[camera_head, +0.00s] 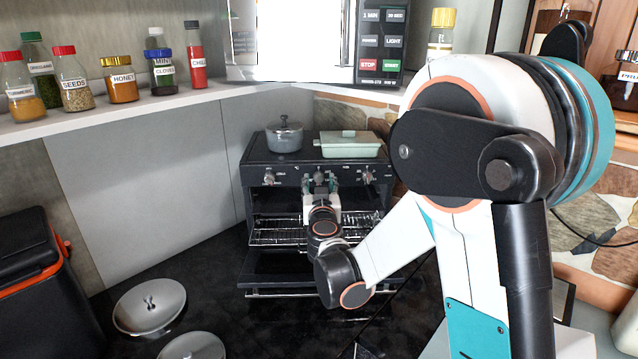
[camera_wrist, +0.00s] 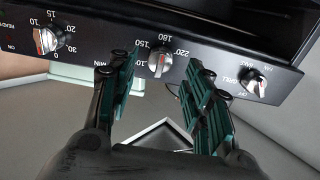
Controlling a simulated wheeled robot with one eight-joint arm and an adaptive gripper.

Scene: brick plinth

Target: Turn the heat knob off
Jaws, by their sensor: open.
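The oven's dark control panel (camera_head: 290,176) carries three silver knobs. In the wrist view the middle knob (camera_wrist: 159,60), ringed by temperature numbers such as 150, 180 and 220, shows a red mark on its lower part. My gripper (camera_wrist: 157,75) is open, with one dark-green finger at each side below this knob; I see no contact. In the head view my gripper (camera_head: 320,181) is at the middle of the panel and hides most of that knob. A minutes knob (camera_wrist: 46,41) is at the left, and a knob labelled off, grill, bake and fan (camera_wrist: 254,82) at the right.
The oven door (camera_head: 275,268) hangs open below a wire rack (camera_head: 275,232). A grey pot (camera_head: 284,137) and a pale green dish (camera_head: 350,150) stand on the stove. Two metal lids (camera_head: 149,304) lie at the lower left, near a black bin (camera_head: 40,290).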

